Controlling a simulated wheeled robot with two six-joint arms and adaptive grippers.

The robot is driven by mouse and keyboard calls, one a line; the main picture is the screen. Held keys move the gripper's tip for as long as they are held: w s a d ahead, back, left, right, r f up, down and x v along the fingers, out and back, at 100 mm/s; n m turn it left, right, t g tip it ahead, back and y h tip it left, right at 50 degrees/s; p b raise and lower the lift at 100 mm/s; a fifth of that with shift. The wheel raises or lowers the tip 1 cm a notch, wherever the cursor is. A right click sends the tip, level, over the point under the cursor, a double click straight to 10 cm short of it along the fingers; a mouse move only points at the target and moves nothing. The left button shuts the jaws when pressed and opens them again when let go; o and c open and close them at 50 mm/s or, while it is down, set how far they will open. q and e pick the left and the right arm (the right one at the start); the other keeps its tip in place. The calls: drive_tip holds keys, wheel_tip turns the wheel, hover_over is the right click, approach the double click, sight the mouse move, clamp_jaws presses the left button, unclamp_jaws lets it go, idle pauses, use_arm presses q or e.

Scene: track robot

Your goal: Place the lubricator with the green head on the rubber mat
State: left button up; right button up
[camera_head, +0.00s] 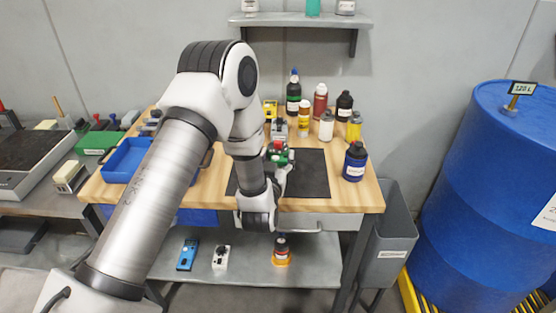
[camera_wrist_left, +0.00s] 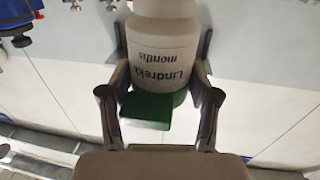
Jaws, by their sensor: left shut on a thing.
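My left gripper (camera_wrist_left: 162,60) is shut on the lubricator, a white bottle (camera_wrist_left: 165,38) with dark lettering and a green head (camera_wrist_left: 147,110). The lettering appears upside down in the left wrist view, with the green head toward the palm. In the head view, my left gripper (camera_head: 279,162) is over the black rubber mat (camera_head: 311,178), and my arm hides the mat's left part. Whether the bottle touches the mat cannot be told. My right gripper is not in view.
Several bottles stand behind the mat, including a white one (camera_head: 326,126). A dark blue bottle (camera_head: 354,163) stands at its right. A blue tray (camera_head: 125,160) is at the left of the wooden table (camera_head: 362,199). A large blue drum (camera_head: 485,190) stands at the right.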

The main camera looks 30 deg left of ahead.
use_arm(q)
drive_tip(key=shift+x, duration=0.9)
drive_tip(key=shift+w+a+f, duration=0.15)
drive_tip(key=shift+a, duration=0.05)
wheel_tip(320, 180, down, 3)
drive_tip(key=shift+r+p, duration=0.15)
drive_tip(key=shift+p, duration=0.2)
drive_tip(key=shift+w+f, duration=0.1)
drive_tip(key=shift+f, duration=0.25)
drive_tip(key=o, duration=1.3)
drive_tip(key=shift+f, duration=0.1)
